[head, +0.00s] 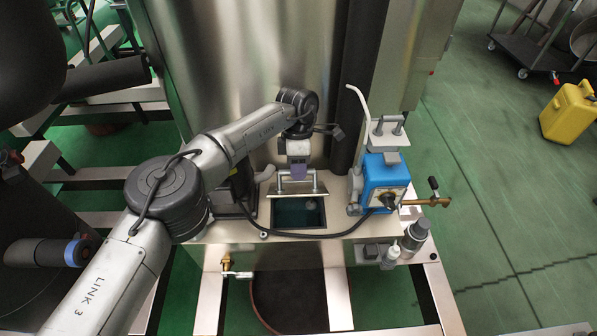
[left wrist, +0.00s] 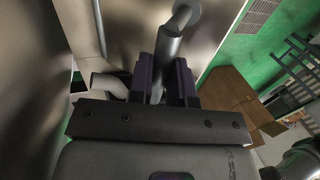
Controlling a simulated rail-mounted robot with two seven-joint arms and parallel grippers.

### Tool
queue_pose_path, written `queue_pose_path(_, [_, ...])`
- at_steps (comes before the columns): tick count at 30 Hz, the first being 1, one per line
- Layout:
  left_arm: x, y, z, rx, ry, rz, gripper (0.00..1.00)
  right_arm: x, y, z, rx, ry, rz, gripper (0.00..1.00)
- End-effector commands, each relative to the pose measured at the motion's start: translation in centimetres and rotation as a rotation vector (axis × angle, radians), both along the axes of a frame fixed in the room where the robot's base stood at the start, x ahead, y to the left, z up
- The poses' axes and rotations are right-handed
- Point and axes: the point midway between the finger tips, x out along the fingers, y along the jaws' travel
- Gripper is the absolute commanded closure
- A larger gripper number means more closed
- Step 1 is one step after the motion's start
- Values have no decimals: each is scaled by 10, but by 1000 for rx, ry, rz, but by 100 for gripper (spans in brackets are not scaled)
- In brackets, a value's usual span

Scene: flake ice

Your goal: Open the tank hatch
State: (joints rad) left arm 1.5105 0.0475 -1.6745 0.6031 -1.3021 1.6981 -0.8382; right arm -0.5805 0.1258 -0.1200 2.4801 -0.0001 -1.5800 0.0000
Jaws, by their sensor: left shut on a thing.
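The tank (head: 345,230) is a metal box with a square opening (head: 290,219) in its top, and dark teal liquid shows inside. The hatch lid (head: 318,189) is tilted up at the back edge of the opening, leaving it uncovered. My left gripper (head: 297,171) is over the lid and shut on its bar handle (head: 283,186). In the left wrist view the grey handle (left wrist: 163,65) runs between the two dark purple fingers of my left gripper (left wrist: 163,82). The fingers hide part of the handle. My right gripper does not show in either view.
A blue unit (head: 377,176) with a dial stands right of the opening, with a brass valve (head: 425,201) beside it. A black cable crosses in front of the opening. Small bottles (head: 414,236) stand at the front right. A tall steel cylinder (head: 250,70) rises behind.

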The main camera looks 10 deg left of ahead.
Motion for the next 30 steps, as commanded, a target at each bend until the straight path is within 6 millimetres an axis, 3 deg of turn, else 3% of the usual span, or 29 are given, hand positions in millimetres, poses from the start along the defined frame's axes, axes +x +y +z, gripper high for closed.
queue_pose_path(1, [1,4,-11,9,-2,6,100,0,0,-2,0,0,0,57])
queue_pose_path(8, [0,4,-11,10,-2,5,100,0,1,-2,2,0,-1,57])
queue_pose_path(9, [0,4,-11,11,-1,6,77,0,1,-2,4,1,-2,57])
queue_pose_path(16, [0,3,-8,7,0,4,56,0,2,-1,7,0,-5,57])
queue_pose_path(25, [0,1,-1,4,0,1,56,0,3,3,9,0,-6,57])
queue_pose_path(30, [0,2,23,4,-1,2,56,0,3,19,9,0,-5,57])
